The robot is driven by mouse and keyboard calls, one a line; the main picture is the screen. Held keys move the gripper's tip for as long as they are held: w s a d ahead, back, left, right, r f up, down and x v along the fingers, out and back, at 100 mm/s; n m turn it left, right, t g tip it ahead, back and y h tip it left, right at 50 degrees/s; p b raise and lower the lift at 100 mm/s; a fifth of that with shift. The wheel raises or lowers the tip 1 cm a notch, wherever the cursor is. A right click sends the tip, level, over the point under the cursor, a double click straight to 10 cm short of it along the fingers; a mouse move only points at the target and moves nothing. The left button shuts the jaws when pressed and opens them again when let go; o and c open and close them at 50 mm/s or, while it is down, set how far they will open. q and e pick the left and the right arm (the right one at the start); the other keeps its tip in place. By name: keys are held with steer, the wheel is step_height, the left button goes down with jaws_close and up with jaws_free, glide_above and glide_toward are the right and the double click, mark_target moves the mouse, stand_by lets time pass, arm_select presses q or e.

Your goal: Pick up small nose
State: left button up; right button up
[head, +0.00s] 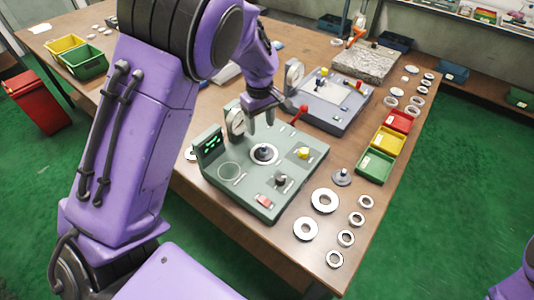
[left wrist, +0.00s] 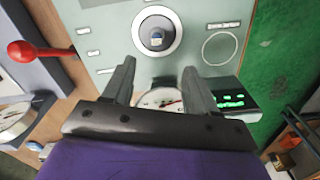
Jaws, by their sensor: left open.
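No part is labelled as the small nose, so I cannot tell for sure which one it is. A grey nose-like piece (head: 264,151) stands upright in a pale ring on the green test device (head: 233,178); it also shows in the left wrist view (left wrist: 156,38). A flanged grey nose-like piece (head: 343,177) stands on the table right of the device. My left gripper (head: 262,123) is open and empty above the device, behind the seated piece, near the dial gauge (head: 236,122). Its two fingers show apart in the left wrist view (left wrist: 158,70). My right gripper is out of view.
Several metal rings (head: 324,201) lie on the table's right front. Red, yellow and green bins (head: 375,167) line the right edge. A second grey device (head: 325,104) with a red-knobbed lever (head: 299,114) stands behind. A grey stone block (head: 367,63) lies farther back.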

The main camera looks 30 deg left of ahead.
arm_select(q)
glide_above(264, 146)
steer(key=f, duration=0.5)
steer(key=shift+w+a+p, duration=0.15)
steer(key=shift+a+p, duration=0.2)
steer(key=f, duration=0.1)
steer(key=f+p, duration=0.1)
steer(key=f, duration=0.2)
steer(key=shift+d+f+p, duration=0.3)
steer(key=shift+d, duration=0.05)
steer(key=shift+f, duration=0.45)
steer(key=shift+r, duration=0.1)
jaws_close()
